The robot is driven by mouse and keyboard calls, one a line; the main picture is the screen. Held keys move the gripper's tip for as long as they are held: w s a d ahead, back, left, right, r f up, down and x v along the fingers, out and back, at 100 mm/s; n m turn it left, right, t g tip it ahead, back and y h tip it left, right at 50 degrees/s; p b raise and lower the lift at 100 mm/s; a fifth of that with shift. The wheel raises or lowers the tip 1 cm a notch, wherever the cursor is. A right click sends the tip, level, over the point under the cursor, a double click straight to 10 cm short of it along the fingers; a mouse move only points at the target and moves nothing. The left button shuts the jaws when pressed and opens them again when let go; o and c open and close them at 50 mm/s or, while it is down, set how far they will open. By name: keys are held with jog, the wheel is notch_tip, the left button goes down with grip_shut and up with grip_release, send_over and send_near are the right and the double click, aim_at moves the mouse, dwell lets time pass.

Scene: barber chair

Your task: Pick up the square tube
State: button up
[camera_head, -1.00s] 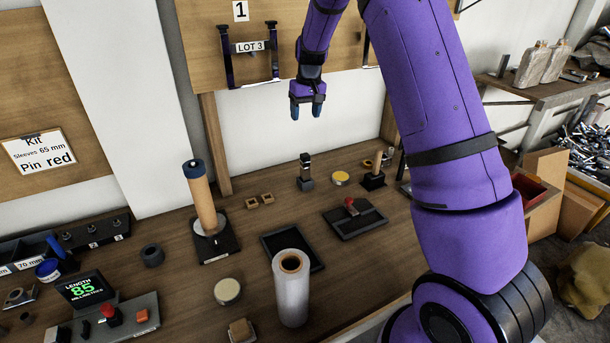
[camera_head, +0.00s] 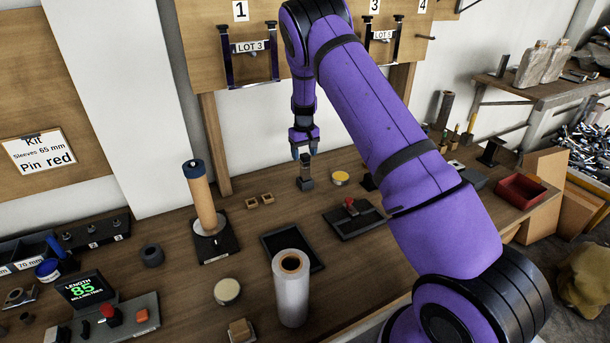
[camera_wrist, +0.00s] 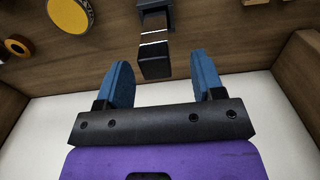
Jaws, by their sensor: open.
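The square tube (camera_head: 305,165) is a dark, slim upright piece standing on a dark base (camera_head: 305,184) near the back of the bench. In the wrist view the tube (camera_wrist: 154,60) shows its dark near end and a shinier band further along. My gripper (camera_head: 304,152) is open and points down just above the tube. In the wrist view its blue fingers (camera_wrist: 160,72) stand apart on either side, with the tube's near end around their tips and in the gap. No contact shows.
A yellow-topped round tin (camera_head: 340,178) stands just right of the tube. A black plate with a red knob (camera_head: 350,204) lies in front. A tan cylinder (camera_head: 202,197) stands further left.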

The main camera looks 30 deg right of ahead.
aim_at(305, 163)
jog(key=shift+w+d+f, duration=0.1)
jog(key=shift+d+f, duration=0.05)
jog(key=shift+f, duration=1.2)
jog(key=shift+d+f, duration=0.1)
jog(key=shift+f, duration=1.2)
jog(key=c, duration=1.1)
